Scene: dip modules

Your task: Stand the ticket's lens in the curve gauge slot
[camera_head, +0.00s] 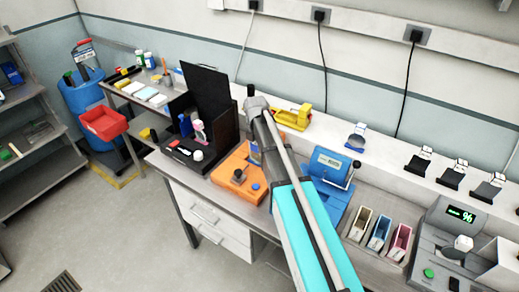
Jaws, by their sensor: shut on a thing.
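My arm rises from the bottom middle and hides part of the bench; I cannot make out my gripper's fingers or anything between them. No lens can be told apart at this size. I cannot tell which bench device is the curve gauge. A blue device (328,164) with a small display and a side lever stands just right of my arm. A grey device (450,232) with a lit "%" display is at the right. The ticket cannot be made out for certain.
Small dark stands (452,177) with pale tops line the rear ledge (395,150). A tall black panel (207,101) and a yellow tool (293,118) are farther left. Open floor (130,225) lies front left.

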